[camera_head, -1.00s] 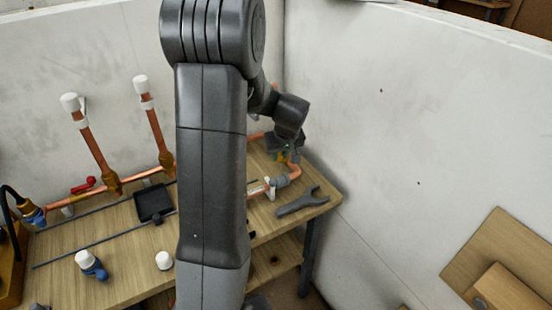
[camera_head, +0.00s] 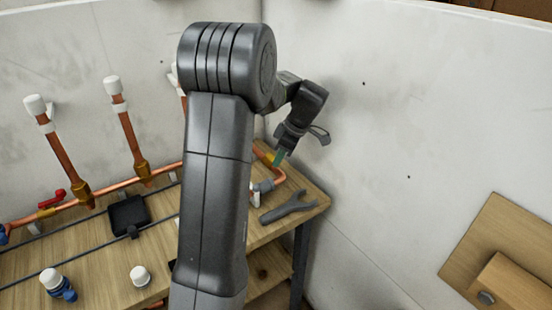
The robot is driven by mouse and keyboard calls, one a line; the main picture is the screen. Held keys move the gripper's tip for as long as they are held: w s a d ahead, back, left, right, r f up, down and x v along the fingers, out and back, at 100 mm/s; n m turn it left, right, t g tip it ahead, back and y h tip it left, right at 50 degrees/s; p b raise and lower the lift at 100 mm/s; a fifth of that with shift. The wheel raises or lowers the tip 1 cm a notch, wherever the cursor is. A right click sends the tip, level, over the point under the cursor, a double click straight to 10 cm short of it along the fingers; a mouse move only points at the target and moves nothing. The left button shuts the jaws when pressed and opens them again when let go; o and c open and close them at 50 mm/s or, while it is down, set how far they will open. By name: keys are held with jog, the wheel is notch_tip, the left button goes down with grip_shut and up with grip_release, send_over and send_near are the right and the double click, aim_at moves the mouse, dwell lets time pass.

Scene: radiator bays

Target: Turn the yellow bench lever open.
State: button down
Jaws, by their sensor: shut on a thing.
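My gripper (camera_head: 280,155) points down over the copper pipe at the far right corner of the bench. A brass-yellow part (camera_head: 267,157) of that valve shows just left of the fingertips. The yellow lever itself is mostly hidden by my gripper, so its angle cannot be told. The copper pipe (camera_head: 277,175) bends down beside the fingers to a grey fitting and a white clip.
A grey wrench (camera_head: 287,206) lies on the bench (camera_head: 306,190) near its right edge. A red-handled valve (camera_head: 53,197), a black tray (camera_head: 128,215) and white-capped pipes stand left. White walls close in behind and right.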

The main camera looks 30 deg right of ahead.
jog(key=shift+d+n, duration=0.35)
jog(key=shift+n, duration=0.25)
jog(key=shift+g, duration=0.3)
jog(key=c, duration=1.3)
grip_release()
jog(key=shift+o, duration=0.2)
notch_tip(320, 180, up, 10)
